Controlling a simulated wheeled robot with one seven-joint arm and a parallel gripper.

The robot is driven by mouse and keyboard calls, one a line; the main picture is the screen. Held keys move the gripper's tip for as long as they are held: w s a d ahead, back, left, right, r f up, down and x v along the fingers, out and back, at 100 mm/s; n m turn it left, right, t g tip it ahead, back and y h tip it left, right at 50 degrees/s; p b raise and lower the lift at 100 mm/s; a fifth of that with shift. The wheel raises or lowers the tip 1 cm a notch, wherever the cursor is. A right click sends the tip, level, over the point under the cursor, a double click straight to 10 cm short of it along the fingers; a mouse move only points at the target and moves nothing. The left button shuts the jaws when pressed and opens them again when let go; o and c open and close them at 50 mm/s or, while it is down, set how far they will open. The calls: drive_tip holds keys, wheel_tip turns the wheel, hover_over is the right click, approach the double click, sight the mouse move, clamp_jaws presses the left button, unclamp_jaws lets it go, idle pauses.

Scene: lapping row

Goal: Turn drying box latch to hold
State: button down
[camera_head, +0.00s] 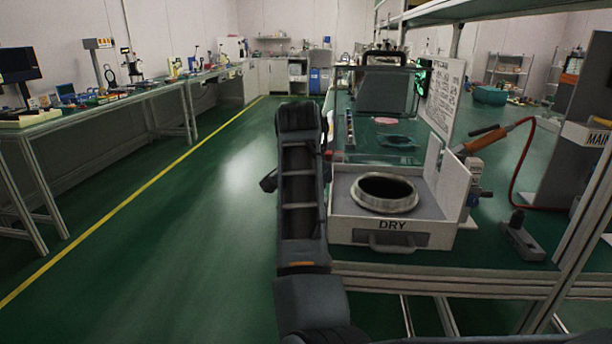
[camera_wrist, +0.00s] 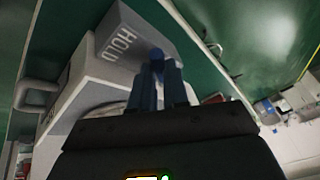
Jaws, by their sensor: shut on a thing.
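The drying box (camera_head: 405,232) is a pale box with a DRY label, a round metal-rimmed opening and a front handle. It stands at the near left corner of the bench, just right of my arm. In the wrist view, the word HOLD shows on a grey face of the box (camera_wrist: 122,40). My gripper (camera_wrist: 160,72) is at this face, beside the word, with its blue fingers close together. They are shut on a small dark part, seemingly the latch (camera_wrist: 157,54), mostly hidden by the fingers. In the head view my arm hides the latch and the fingertips.
A clear-sided case with a dark handle (camera_head: 385,58) stands behind the box. To the right are an orange-handled tool (camera_head: 492,138) with a red hose and a small grey lever block (camera_head: 520,236). Open green floor (camera_head: 190,230) lies left of my arm, with a yellow line.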

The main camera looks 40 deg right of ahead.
drive_tip(key=n+p, duration=0.1)
drive_tip(key=p, duration=0.1)
drive_tip(key=s+n+t+p, duration=0.1)
drive_tip(key=n+y+p, duration=0.1)
drive_tip(key=n+p, duration=0.1)
drive_tip(key=shift+s+d+r+p, duration=0.25)
drive_tip(key=shift+s+d+p, duration=0.05)
drive_tip(key=shift+d+p, duration=0.05)
drive_tip(key=n+p, duration=0.1)
drive_tip(key=n+y+p, duration=0.1)
drive_tip(key=shift+s+d+f+t+p, duration=0.2)
drive_tip(key=shift+t+p, duration=0.1)
drive_tip(key=shift+t, duration=0.1)
drive_tip(key=shift+f, duration=0.1)
drive_tip(key=c, duration=1.1)
unclamp_jaws()
drive_tip(key=shift+s+d, duration=0.1)
drive_tip(key=shift+f+b, duration=0.15)
drive_tip(key=shift+b, duration=0.15)
